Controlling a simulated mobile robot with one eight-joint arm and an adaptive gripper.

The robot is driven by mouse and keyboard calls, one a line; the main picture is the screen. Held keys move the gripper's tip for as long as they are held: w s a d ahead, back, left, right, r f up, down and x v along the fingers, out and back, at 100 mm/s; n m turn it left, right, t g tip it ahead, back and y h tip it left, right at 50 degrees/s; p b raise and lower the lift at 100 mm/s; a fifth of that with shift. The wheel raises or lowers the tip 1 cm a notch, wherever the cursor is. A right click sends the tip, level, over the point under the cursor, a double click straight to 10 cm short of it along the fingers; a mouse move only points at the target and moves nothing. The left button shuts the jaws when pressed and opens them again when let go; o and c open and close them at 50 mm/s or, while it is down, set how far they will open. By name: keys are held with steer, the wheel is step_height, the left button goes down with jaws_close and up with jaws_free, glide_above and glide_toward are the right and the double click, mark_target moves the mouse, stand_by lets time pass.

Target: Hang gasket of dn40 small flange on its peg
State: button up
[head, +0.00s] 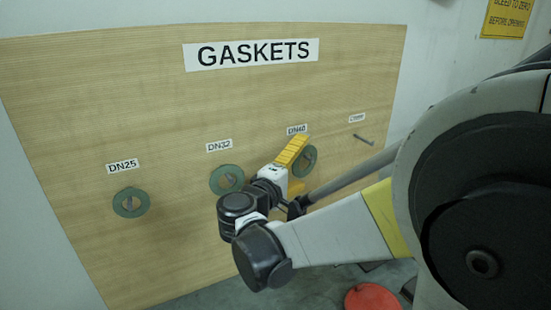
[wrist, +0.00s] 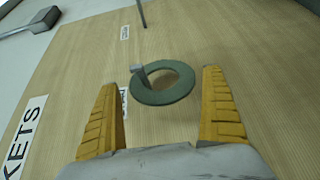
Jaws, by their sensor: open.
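The green ring gasket (head: 312,160) is at the board under the DN40 label (head: 297,129), partly hidden by my gripper in the head view. In the wrist view the gasket (wrist: 165,98) hangs with a grey peg (wrist: 138,78) through its hole, the peg's end standing out over the ring's upper side. In the head view my gripper (head: 301,163) is in front of the DN40 place.
Similar green gaskets hang under DN25 (head: 130,203) and DN32 (head: 227,179). A bare peg (head: 363,139) sticks out under the rightmost label, also seen in the wrist view (wrist: 142,14). A red round object (head: 372,297) is low on the right. The wooden board (head: 150,90) is otherwise clear.

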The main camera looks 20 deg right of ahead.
steer(key=v, duration=1.2)
steer(key=s+d+f+m+g+y+b, duration=0.1)
steer(key=s+d+f+g+y+b, duration=0.1)
steer(key=s+f+y, duration=0.35)
steer(key=s+d+f+m+g+y+b, duration=0.1)
steer(key=s+f+y, duration=0.1)
steer(key=f, duration=0.6)
steer(key=s+a+f+m+y+b, duration=0.2)
steer(key=s+a+f+m+y, duration=0.2)
steer(key=a+y, duration=0.3)
steer(key=shift+s+a+f+m+t+b, duration=0.3)
steer(key=shift+s+a+f, duration=0.05)
steer(key=shift+s, duration=0.25)
